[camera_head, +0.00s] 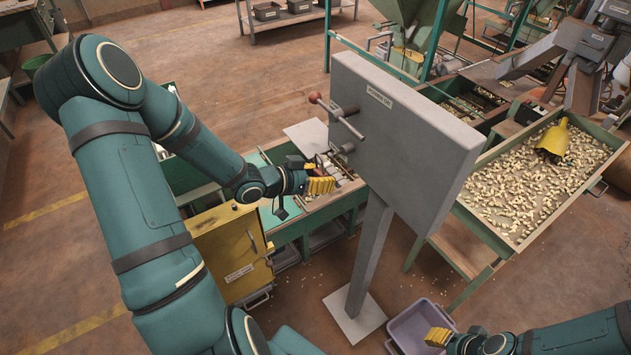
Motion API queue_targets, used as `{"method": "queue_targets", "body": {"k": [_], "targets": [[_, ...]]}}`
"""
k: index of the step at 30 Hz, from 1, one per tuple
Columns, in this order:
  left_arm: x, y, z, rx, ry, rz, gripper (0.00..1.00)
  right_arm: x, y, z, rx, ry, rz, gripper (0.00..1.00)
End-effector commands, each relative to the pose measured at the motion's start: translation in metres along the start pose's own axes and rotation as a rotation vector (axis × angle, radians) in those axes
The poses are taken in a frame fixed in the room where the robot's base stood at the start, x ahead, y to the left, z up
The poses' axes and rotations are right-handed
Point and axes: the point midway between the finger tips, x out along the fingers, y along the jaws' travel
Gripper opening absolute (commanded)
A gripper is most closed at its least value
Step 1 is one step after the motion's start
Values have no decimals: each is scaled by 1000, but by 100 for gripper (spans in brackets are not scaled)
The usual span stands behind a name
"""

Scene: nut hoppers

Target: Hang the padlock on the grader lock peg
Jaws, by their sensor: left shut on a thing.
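My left gripper (318,181) has yellow fingers and hangs over the green bench, below and left of the grey panel (405,135). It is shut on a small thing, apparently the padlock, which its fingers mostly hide. The labelled grey panel stands on a post. A lever with a red-brown knob (315,98) and short metal fittings (345,148) stick out from its left edge. The lock peg seems to be among these fittings, but I cannot tell which one it is. The gripper is apart from them. My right gripper (438,337) is at the bottom, by the purple bin; its opening is unclear.
A yellow cabinet (228,243) stands below my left forearm. The green bench (292,228) holds trays. A purple bin (411,318) is on the floor beside the post's base plate (338,313). A tray of nuts (515,198) with a yellow scoop (555,137) is at right.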

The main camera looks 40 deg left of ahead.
Motion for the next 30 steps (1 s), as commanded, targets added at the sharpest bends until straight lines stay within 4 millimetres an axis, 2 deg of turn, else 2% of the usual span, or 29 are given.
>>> {"method": "queue_targets", "body": {"k": [30], "targets": [[51,-2,-11,-1,1,1,4,26,10,12,-7,-25,-3,41]]}}
